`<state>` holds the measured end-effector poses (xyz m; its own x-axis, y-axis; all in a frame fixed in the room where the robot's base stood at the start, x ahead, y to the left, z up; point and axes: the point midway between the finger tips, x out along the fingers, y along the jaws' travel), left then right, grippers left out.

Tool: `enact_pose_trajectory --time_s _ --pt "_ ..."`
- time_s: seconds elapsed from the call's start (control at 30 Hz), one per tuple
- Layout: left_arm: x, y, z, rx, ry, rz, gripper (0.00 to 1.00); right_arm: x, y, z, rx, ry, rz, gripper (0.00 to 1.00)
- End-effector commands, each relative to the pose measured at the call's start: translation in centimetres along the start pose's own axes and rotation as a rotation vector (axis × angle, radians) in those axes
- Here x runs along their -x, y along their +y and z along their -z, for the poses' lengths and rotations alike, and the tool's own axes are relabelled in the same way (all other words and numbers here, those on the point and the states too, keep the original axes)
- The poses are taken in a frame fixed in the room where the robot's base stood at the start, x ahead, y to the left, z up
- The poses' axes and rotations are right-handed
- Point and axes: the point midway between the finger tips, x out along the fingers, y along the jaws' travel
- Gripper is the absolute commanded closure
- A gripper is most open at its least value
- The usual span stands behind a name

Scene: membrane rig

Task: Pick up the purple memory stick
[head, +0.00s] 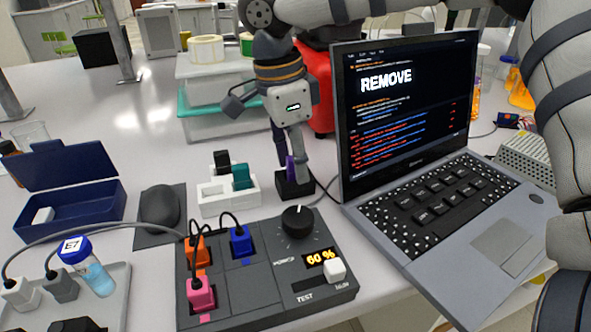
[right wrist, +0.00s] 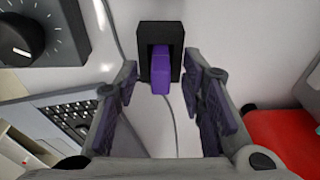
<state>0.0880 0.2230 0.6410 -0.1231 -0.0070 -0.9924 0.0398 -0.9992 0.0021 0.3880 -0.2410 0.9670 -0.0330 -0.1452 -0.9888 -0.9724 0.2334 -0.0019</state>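The purple memory stick (right wrist: 160,72) stands in a small black holder (right wrist: 160,38) in the right wrist view. In the head view the stick (head: 290,168) is mostly hidden behind my right gripper, above the black holder (head: 295,186). My right gripper (right wrist: 165,95) is open, with its two fingers apart on either side of the stick. In the wrist view a gap shows between the stick and each finger. My left gripper does not show.
A laptop (head: 415,150) reading "REMOVE" stands right of the holder. A control box (head: 265,265) with a dial lies in front. A white block (head: 228,196) with black and teal sticks is to the left. A red object (head: 320,88) stands behind my gripper.

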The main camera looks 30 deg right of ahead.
Motion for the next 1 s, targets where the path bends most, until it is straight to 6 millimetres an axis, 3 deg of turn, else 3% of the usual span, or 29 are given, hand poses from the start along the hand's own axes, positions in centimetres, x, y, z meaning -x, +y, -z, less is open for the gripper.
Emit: enact_pose_trajectory --time_s 0.13,0.3,0.73,0.87,1.0 --pt "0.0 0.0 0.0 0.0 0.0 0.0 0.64 0.0 0.0 0.0 0.0 0.0 0.0 0.66" --pt "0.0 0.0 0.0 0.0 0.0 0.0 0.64 0.1 0.0 0.0 0.0 0.0 0.0 1.0" --pt "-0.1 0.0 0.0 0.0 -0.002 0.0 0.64 0.7 -0.1 0.1 -0.002 0.0 0.001 1.0" --pt "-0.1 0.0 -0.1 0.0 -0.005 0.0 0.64 2.7 -0.1 0.3 -0.002 -0.001 0.002 1.0" --pt "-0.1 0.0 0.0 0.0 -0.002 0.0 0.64 5.8 2.0 0.4 0.002 -0.002 0.004 1.0"
